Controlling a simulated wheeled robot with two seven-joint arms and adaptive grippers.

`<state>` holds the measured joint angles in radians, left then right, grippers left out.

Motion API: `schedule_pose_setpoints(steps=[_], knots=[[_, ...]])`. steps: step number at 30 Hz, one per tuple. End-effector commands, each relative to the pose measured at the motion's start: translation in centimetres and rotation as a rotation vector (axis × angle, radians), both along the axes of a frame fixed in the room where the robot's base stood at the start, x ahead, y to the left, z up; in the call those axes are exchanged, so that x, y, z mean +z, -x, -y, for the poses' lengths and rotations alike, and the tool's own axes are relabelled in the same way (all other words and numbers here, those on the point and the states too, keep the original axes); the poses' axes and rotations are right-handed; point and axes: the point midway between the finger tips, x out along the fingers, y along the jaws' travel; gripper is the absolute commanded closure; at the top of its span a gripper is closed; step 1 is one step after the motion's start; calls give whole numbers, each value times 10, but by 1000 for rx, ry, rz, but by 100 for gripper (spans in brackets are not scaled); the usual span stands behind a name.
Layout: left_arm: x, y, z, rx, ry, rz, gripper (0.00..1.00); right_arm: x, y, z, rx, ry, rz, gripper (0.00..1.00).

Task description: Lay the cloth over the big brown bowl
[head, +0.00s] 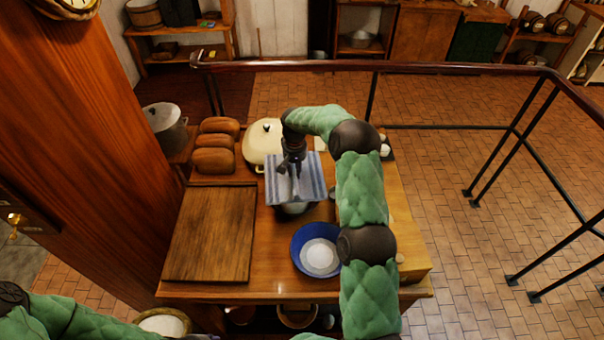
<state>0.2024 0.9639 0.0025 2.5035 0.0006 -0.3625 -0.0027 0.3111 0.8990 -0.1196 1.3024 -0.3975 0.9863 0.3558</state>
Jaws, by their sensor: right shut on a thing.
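The cloth (315,182), pale with blue stripes, is spread out near the middle of the table in the head view. My right gripper (294,172) points down at the cloth's middle and is shut on it, with the fabric pinched up there. No big brown bowl shows clearly on the table. My left arm is at the lower left, and its gripper is out of view.
A blue bowl with a white inside (319,256) stands in front of the cloth. A wooden board (209,232) lies at left, with brown loaves (213,160) behind it. A cream lidded pot (262,148) stands behind the cloth. My right arm hides part of the table's right side.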

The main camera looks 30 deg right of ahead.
Motion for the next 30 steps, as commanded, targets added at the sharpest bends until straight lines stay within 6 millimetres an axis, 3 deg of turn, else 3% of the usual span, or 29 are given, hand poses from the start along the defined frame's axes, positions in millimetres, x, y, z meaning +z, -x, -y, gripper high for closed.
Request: schedule_pose_setpoints(steps=[11,30], knots=[[-7,0,0,1,0,1,60,-16,-1,0,-3,0,0,100],[-35,0,0,0,0,0,60,-69,-1,0,-2,0,1,100]])
